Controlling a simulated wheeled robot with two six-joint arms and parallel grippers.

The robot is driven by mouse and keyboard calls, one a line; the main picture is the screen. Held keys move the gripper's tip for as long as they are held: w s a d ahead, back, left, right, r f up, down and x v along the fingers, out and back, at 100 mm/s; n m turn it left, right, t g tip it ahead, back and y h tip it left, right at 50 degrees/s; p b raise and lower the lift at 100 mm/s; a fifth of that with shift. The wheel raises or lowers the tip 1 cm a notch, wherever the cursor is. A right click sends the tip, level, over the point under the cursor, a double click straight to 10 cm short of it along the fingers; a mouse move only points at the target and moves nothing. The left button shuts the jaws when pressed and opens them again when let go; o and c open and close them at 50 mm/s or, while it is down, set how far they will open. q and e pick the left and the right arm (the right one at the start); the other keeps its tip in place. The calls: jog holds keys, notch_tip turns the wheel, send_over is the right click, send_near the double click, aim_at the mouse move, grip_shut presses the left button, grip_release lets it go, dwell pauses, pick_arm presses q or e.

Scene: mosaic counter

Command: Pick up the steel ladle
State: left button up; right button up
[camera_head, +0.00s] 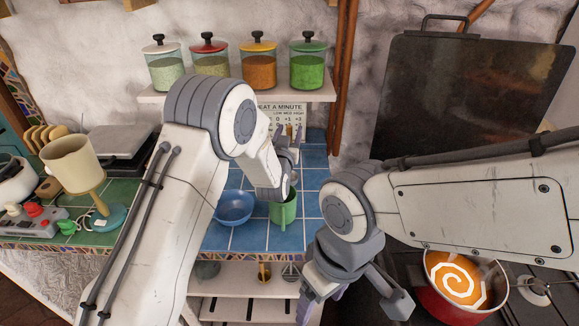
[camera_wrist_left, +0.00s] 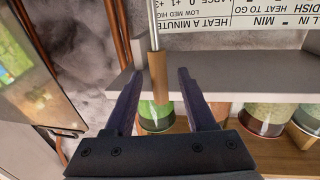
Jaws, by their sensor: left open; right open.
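The steel ladle shows in the left wrist view as a thin metal shaft with a brown handle (camera_wrist_left: 158,84). The handle appears between the two fingers of my left gripper (camera_wrist_left: 160,95), with a gap on each side. My left gripper is open. In the head view my left gripper (camera_head: 287,150) is in front of the sign below the jar shelf, above the green cup (camera_head: 284,210). The ladle is mostly hidden there, and its bowl cannot be seen. My right gripper (camera_head: 350,298) is open and empty, low at the front, left of the red pot (camera_head: 432,303).
A shelf (camera_head: 180,98) with several lidded jars is above the blue tiled counter (camera_head: 253,235). A blue bowl (camera_head: 233,207) is left of the green cup. A dark panel (camera_head: 450,90) stands at the right. The red pot holds orange soup on the stove.

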pick_arm(q)
jog(key=shift+c, duration=0.3)
grip_shut()
jog(key=shift+r, duration=0.1)
